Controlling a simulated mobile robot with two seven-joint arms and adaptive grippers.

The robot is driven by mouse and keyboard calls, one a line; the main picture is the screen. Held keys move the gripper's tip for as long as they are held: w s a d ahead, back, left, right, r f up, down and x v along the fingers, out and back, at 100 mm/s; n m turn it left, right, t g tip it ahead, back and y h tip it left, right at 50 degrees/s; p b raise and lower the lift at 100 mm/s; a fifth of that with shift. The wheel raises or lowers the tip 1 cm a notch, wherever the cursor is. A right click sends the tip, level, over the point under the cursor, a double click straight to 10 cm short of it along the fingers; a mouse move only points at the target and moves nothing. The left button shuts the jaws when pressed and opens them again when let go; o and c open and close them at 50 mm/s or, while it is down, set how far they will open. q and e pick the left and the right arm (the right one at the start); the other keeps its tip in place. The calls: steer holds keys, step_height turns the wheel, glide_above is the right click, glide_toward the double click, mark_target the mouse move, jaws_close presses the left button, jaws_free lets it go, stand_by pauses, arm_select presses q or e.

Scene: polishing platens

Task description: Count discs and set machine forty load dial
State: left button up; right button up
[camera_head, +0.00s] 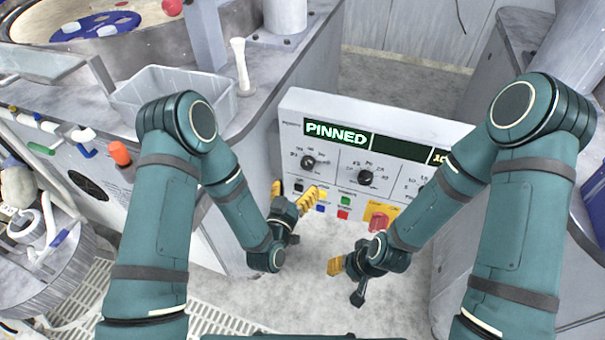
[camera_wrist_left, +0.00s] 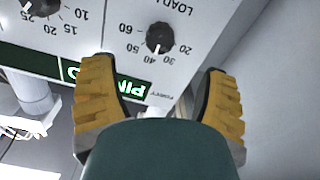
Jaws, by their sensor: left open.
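The grey control panel (camera_head: 440,125) has a lit display reading PINNED. The load dial (camera_head: 308,162), a black knob, is at its left end. In the left wrist view the panel is upside down, and the load dial (camera_wrist_left: 160,37) points near 30 to 40, beside a small FORTY label. My left gripper (camera_head: 295,192) is open and empty in front of the panel, below that dial; its yellow fingers stand apart in the wrist view (camera_wrist_left: 160,105). My right gripper (camera_head: 335,267) is low in front of the panel; its fingers overlap. A blue disc carrier (camera_head: 97,26) with pale openings lies at top left.
A second black dial (camera_head: 365,177) sits mid-panel, with coloured buttons and a red knob (camera_head: 380,219) below. A clear plastic bin (camera_head: 175,95) and a white pestle-shaped piece (camera_head: 241,68) stand on the left machine's top. Grey cabinet sides flank the panel.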

arm_select(q)
steer(key=shift+v, duration=1.7)
